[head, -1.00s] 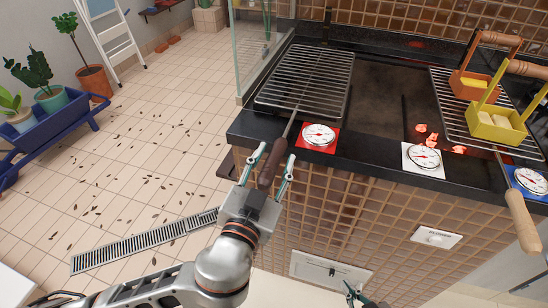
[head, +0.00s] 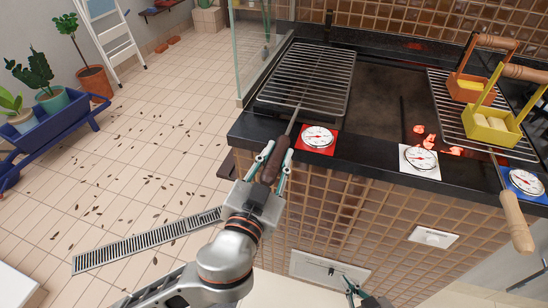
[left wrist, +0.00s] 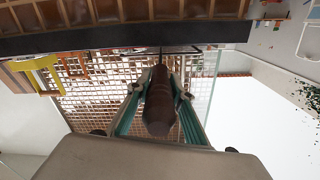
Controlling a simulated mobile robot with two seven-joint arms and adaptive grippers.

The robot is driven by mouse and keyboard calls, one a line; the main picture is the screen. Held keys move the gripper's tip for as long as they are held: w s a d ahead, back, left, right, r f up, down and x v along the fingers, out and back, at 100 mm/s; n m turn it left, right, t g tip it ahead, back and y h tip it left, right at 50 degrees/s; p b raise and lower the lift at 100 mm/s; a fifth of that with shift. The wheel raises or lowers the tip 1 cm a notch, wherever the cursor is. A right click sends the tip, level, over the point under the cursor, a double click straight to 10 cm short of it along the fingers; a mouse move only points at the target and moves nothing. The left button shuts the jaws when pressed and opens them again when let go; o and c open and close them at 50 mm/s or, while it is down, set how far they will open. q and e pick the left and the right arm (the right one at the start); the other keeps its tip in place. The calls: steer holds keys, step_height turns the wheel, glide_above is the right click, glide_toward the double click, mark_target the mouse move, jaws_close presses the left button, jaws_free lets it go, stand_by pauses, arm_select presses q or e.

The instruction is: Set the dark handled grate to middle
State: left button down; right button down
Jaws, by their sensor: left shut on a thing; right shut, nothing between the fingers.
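The dark handled grate (head: 309,74) lies at the left end of the black grill counter, beside the red-backed gauge. Its dark brown handle (head: 277,160) sticks out over the counter's front edge. My left gripper (head: 268,165) is shut on this handle; the left wrist view also shows the handle (left wrist: 160,100) between the two green fingers. The middle of the grill (head: 383,92) is a bare dark bed with glowing coals (head: 420,135) near its front. My right gripper (head: 352,284) is low at the bottom of the head view, shut and empty.
A second grate with a light wooden handle (head: 517,222) lies at the right, carrying an orange basket (head: 468,86) and a yellow basket (head: 490,128). Red, white (head: 419,158) and blue gauges line the front edge. A glass panel (head: 250,52) stands at the left end.

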arm_select(q)
steer(key=r+p, duration=0.3)
steer(key=r, duration=0.1)
steer(key=shift+w+a+r, duration=0.1)
steer(key=shift+a, duration=0.25)
steer(key=shift+r+p, duration=0.3)
steer(key=shift+p, duration=0.05)
steer(key=shift+f, duration=0.15)
steer(key=c, duration=1.8)
jaws_free()
